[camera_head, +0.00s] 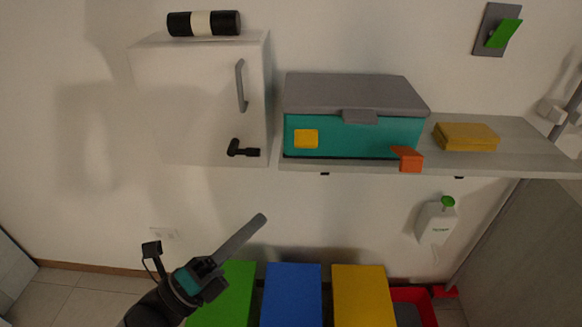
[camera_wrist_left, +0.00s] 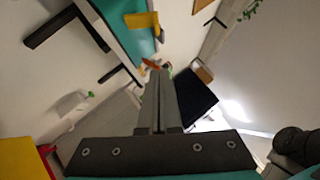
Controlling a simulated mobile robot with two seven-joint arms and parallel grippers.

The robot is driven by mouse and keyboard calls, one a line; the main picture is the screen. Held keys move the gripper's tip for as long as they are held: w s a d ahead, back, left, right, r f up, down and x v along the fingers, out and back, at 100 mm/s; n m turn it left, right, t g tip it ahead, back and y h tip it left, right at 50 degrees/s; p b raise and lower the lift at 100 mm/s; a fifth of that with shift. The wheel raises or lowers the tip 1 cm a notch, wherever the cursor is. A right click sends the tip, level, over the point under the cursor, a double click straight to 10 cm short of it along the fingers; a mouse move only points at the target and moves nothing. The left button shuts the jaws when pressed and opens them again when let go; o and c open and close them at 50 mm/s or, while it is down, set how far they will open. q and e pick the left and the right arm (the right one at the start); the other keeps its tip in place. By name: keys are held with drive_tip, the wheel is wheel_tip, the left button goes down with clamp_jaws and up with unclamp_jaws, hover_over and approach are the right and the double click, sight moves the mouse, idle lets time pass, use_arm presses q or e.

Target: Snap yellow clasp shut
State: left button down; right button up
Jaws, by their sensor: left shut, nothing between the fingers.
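The yellow clasp (camera_head: 306,139) is a small square tab at the left of the front of a teal box (camera_head: 362,135) with a grey lid. I cannot tell whether the clasp is flat against the box or stands out from it. In the left wrist view the yellow clasp (camera_wrist_left: 140,20) shows near the top on the teal face. My left gripper (camera_head: 261,219) is shut and empty, below the shelf and lower left of the clasp, touching nothing. Its fingers point up in the left wrist view (camera_wrist_left: 158,76). My right gripper is not in view.
The box sits on a grey shelf (camera_head: 530,150) beside a yellow block (camera_head: 467,137). An orange tab (camera_head: 408,158) sticks out at the box's right. A white cabinet (camera_head: 200,100) stands to the left. Green, blue (camera_head: 291,295) and yellow bins stand below. The space before the clasp is clear.

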sight(313, 147)
use_arm(q)
drive_tip(key=shift+w+a+r+p+x, duration=0.2)
drive_tip(key=shift+w+a+x, duration=0.15)
drive_tip(key=shift+x, duration=1.65)
drive_tip(key=shift+w+a+r+p+x, duration=0.15)
drive_tip(key=shift+w+a+r+x, duration=0.15)
drive_tip(key=shift+x, duration=1.75)
drive_tip(key=shift+w+a+r+p+x, duration=0.15)
drive_tip(key=shift+a+x, duration=0.25)
drive_tip(key=shift+x, duration=1.6)
drive_tip(key=shift+w, duration=0.1)
drive_tip(key=r+n+y+p, duration=0.1)
drive_tip(key=n+p, duration=0.1)
drive_tip(key=p, duration=0.3)
drive_tip(key=w+r+n+y+p, duration=0.1)
drive_tip(key=r+y+p, duration=0.1)
drive_tip(key=p, duration=0.4)
drive_tip(key=w+r+n+g+y+p, duration=0.1)
drive_tip(key=n+p, duration=0.1)
drive_tip(key=p, duration=0.3)
drive_tip(key=shift+w+r+n, duration=0.15)
drive_tip(key=shift+r+n, duration=0.1)
drive_tip(key=shift+n, duration=0.05)
drive_tip(key=shift+w+r+n+g+y+p, duration=0.1)
drive_tip(key=shift+w+n+g+y+p, duration=0.25)
drive_tip(key=shift+p, duration=0.6)
drive_tip(key=shift+w, duration=0.1)
drive_tip(key=shift+w+a+r+p, duration=0.1)
drive_tip(key=shift+w+r+p, duration=0.05)
drive_tip(key=shift+r+p, duration=0.2)
